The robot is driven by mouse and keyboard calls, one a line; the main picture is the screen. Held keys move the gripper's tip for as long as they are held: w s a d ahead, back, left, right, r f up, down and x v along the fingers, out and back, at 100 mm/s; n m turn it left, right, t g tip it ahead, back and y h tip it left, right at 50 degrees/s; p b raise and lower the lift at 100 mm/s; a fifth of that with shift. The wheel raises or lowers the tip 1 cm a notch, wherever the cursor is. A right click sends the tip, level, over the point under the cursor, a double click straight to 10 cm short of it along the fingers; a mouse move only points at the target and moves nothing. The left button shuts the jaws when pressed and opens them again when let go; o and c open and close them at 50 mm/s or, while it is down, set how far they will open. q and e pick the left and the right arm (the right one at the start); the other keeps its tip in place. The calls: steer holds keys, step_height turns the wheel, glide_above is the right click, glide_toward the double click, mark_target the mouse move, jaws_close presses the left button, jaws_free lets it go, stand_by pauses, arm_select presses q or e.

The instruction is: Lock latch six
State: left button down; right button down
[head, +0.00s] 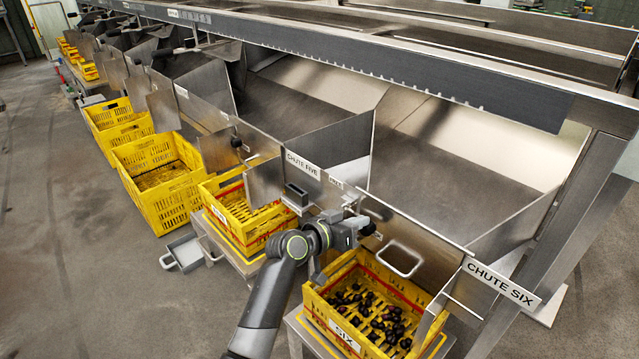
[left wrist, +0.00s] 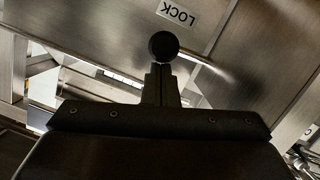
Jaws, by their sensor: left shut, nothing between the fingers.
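My left gripper (head: 366,230) is at the metal front panel of chute six (head: 440,255), left of the CHUTE SIX sign (head: 502,283). Its fingers (left wrist: 161,82) are shut and empty. In the left wrist view a round black latch knob (left wrist: 163,45) shows just beyond the fingertips. I cannot tell whether they touch. A LOCK label (left wrist: 177,13), upside down in that view, is on the panel beside the knob. In the head view the gripper hides most of the latch. My right gripper is not in view.
A yellow crate marked SIX (head: 345,338), holding several dark round fruits (head: 370,312), stands below the chute. A light-rimmed handle (head: 400,258) is on the panel. The CHUTE FIVE sign (head: 302,164) and another yellow crate (head: 240,225) are to the left.

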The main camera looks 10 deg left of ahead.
arm_select(q)
steer(key=shift+d+f, duration=0.15)
steer(key=shift+f, duration=0.25)
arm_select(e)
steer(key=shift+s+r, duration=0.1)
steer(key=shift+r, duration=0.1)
arm_select(q)
steer(key=shift+s, duration=0.1)
